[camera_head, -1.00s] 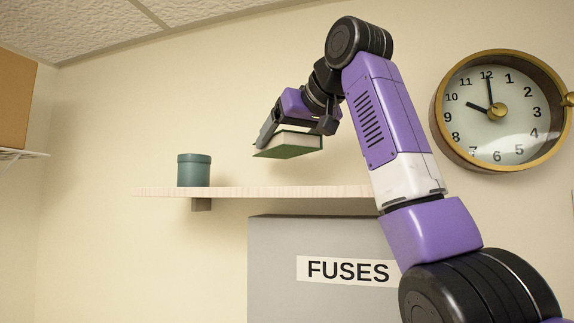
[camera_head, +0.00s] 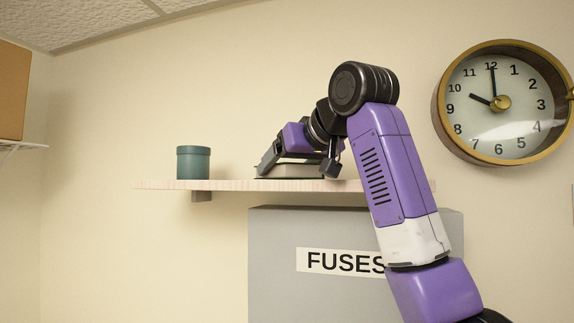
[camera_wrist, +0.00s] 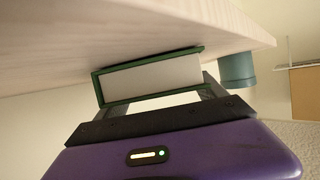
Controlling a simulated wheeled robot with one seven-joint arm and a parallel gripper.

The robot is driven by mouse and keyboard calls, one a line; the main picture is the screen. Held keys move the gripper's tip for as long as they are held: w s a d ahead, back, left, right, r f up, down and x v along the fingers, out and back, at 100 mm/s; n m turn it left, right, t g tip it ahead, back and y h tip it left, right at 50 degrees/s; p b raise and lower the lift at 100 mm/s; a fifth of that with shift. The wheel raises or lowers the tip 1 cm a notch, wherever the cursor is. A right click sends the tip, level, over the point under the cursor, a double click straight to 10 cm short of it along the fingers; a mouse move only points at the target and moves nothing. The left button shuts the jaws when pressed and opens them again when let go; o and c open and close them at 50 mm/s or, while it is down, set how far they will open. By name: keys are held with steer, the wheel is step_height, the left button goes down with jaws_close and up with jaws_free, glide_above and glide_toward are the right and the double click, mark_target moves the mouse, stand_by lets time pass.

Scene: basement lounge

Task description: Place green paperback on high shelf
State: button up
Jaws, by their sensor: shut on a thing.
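The green paperback (camera_head: 290,171) is at the top surface of the light wooden shelf (camera_head: 232,185), lying about level. Its underside looks to be on or just above the board; I cannot tell which. In the wrist view the paperback (camera_wrist: 150,77) shows green covers around white pages, close against the pale shelf (camera_wrist: 60,45). My gripper (camera_head: 300,165) is shut on it, with a finger at each side. The gripper (camera_wrist: 158,97) also shows in the wrist view. The far part of the book is hidden.
A teal lidded canister (camera_head: 193,163) stands on the shelf to the left, with a clear gap to the book. A grey fuse box (camera_head: 272,280) is below the shelf. A round wall clock (camera_head: 500,102) hangs at right. A brown box (camera_head: 12,92) sits on a rack at far left.

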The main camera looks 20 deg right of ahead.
steer(key=shift+f, duration=0.1)
steer(key=o, duration=1.5)
steer(key=shift+s, duration=0.1)
steer(key=b+v, duration=0.4)
steer(key=v, duration=0.8)
steer(key=shift+b, duration=0.35)
